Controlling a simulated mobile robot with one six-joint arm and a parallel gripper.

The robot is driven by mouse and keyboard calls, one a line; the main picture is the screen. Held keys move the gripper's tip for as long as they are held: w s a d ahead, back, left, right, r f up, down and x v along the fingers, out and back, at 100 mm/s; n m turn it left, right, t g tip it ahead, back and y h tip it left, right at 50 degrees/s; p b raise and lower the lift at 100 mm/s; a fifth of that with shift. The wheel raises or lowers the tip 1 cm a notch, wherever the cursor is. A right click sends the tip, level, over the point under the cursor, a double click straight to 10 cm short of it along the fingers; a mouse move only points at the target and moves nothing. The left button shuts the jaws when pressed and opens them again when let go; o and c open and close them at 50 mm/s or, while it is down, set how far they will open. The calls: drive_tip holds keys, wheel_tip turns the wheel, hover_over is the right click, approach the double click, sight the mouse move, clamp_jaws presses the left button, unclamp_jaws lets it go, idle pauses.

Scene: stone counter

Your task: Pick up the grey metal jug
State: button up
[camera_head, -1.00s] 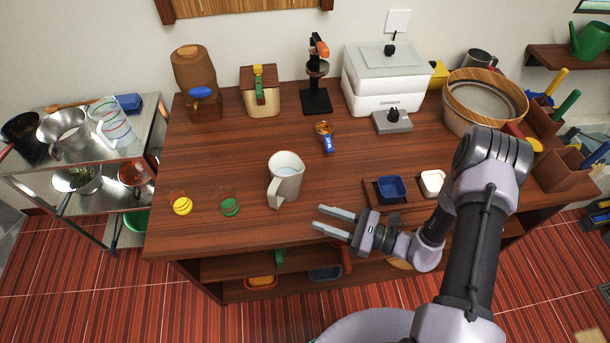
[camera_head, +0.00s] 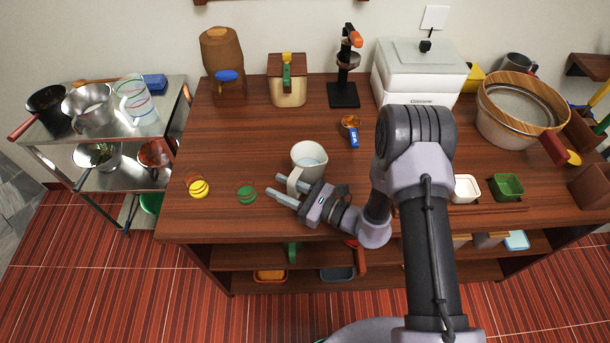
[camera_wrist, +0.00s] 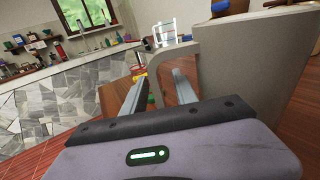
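One finger seems to pass through the handle's loop. I cannot tell whether either finger touches the handle.
Yellow (camera_head: 198,188) and green (camera_head: 246,192) ringed items lie left of the jug. A white appliance (camera_head: 418,75) and a large wooden-rimmed bowl (camera_head: 520,105) stand to the right.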

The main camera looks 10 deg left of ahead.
clamp_jaws()
idle(1.4)
